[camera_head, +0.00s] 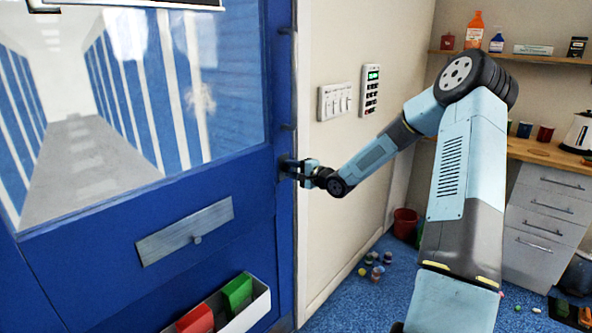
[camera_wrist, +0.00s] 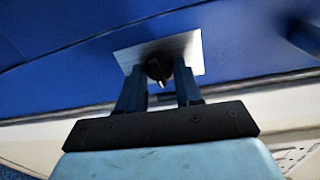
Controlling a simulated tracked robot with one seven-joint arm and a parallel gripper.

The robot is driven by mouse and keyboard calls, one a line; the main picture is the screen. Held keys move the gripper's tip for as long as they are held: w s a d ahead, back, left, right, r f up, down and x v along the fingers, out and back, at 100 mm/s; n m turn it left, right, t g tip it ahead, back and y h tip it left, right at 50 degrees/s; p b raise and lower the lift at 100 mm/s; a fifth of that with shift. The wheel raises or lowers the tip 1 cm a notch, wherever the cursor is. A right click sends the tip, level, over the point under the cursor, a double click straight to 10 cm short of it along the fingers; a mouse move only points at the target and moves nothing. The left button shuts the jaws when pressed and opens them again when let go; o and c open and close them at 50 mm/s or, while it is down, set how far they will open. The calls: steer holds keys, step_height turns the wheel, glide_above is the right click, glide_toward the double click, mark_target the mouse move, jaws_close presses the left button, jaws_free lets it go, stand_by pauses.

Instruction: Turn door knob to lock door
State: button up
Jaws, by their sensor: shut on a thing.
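The blue door (camera_head: 120,235) with a large window fills the left of the head view. Its small dark knob (camera_wrist: 159,67) sits on a silver plate (camera_wrist: 190,48) in the wrist view, upper middle. My gripper (camera_head: 292,168) is at the door's right edge in the head view, and in the wrist view its two fingers (camera_wrist: 160,85) reach up to either side of the knob. The gripper is shut on the knob. The fingertips partly cover the plate, and in the head view the knob is hidden by the gripper.
A silver mail slot (camera_head: 186,232) and a white holder (camera_head: 245,308) with red and green items are on the door. Switches (camera_head: 335,101) and a keypad (camera_head: 370,90) are on the wall. A red bin (camera_head: 405,223) and scattered cans (camera_head: 375,266) are on the floor; a counter (camera_head: 545,152) stands right.

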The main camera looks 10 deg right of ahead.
steer(key=shift+w+d+m, duration=0.1)
steer(key=shift+d+m, duration=0.1)
steer(key=shift+m, duration=0.4)
steer(key=o, duration=1)
steer(key=shift+a, duration=0.1)
steer(key=shift+o, duration=0.2)
steer(key=v, duration=1.4)
steer(key=shift+w, duration=0.1)
